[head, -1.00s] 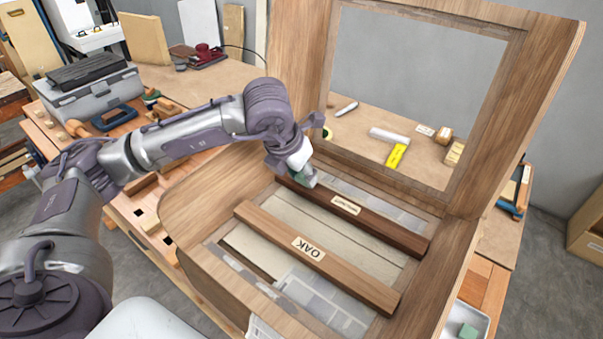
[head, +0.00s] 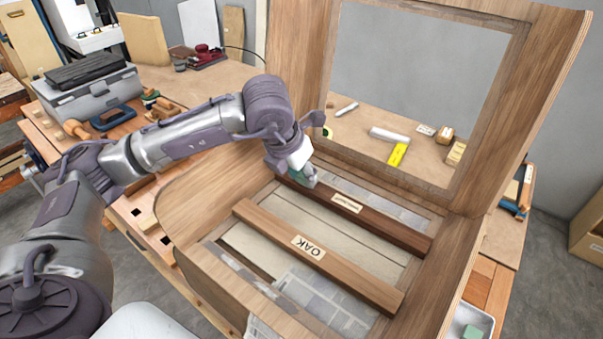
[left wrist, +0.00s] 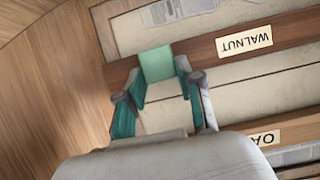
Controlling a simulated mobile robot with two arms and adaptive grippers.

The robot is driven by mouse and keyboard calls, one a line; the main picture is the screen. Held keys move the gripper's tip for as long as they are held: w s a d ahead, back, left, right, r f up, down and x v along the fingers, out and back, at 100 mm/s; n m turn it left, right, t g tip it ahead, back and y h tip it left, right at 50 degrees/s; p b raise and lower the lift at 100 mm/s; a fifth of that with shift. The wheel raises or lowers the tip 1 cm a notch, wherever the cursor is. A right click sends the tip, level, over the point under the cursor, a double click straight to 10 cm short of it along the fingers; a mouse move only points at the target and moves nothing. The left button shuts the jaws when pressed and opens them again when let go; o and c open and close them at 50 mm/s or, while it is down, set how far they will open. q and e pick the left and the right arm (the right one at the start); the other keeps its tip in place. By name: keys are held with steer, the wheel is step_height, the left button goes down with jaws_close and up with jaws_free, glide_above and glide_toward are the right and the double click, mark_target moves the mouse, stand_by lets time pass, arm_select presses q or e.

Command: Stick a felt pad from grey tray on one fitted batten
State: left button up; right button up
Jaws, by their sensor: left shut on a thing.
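My left gripper (head: 303,177) is shut on a green felt pad (left wrist: 155,63), at the far left end of the dark walnut batten (head: 380,222). In the left wrist view the pad lies over that batten's end, beside the WALNUT label; whether it touches the wood I cannot tell. The walnut batten (left wrist: 292,32) and the lighter oak batten (head: 345,275) both lie across the opening of the bent wooden piece (head: 207,187). A grey tray (head: 487,327) at the bottom right holds another green pad (head: 472,332), cut by the frame edge. My right gripper is out of view.
An upright wooden frame (head: 310,70) of the same piece rises behind the battens. Beyond its opening, a white roll (head: 389,135) and a yellow item (head: 398,154) lie on the bench. A grey toolbox (head: 95,98) stands at the left.

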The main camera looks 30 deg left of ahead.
arm_select(q)
steer(key=shift+f+b, duration=0.4)
steer(key=shift+b, duration=0.1)
stand_by(0.8)
steer(key=o, duration=0.9)
steer(key=shift+o, duration=0.2)
steer(key=shift+r, duration=0.1)
step_height(320, 180, up, 7)
steer(key=p, duration=0.3)
